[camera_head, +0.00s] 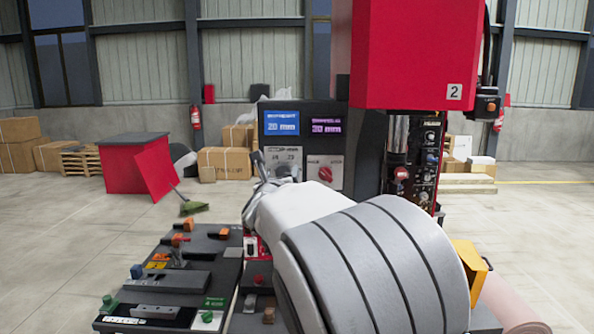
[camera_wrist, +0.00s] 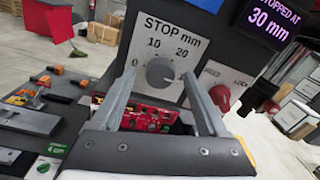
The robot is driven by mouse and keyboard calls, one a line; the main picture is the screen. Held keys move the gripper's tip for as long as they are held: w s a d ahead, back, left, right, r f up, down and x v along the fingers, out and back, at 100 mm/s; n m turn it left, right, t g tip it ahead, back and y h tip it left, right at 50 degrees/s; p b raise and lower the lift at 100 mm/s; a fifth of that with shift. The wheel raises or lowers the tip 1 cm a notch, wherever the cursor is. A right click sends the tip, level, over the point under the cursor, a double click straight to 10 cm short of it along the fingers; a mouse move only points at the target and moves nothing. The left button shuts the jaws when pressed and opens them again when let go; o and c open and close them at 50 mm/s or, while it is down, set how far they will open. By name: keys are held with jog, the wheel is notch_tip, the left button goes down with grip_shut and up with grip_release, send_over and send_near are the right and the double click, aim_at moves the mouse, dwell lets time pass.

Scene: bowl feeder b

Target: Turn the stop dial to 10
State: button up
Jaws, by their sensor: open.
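The stop dial (camera_wrist: 159,73) is a round grey knob on a pale plate marked "STOP mm" (camera_wrist: 178,30), with 0, 10 and 20 readable around it. I cannot clearly tell where its pointer stands. My gripper (camera_wrist: 160,75) is open, its two fingers either side of the dial in the wrist view; no contact is evident. In the head view the plate (camera_head: 289,153) shows, with the dial mostly hidden by my gripper (camera_head: 270,165). A purple display reads "STOPPED AT 30 mm" (camera_wrist: 270,18).
A red knob (camera_wrist: 220,97) sits right of the dial, beside a "LOCK" label. A blue display (camera_head: 282,123) reads 20 mm. A dark bench (camera_head: 190,280) with clamps and coloured blocks lies left of my arm. A red machine (camera_head: 415,50) stands right.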

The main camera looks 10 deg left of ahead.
jog(key=shift+w, duration=0.45)
grip_shut()
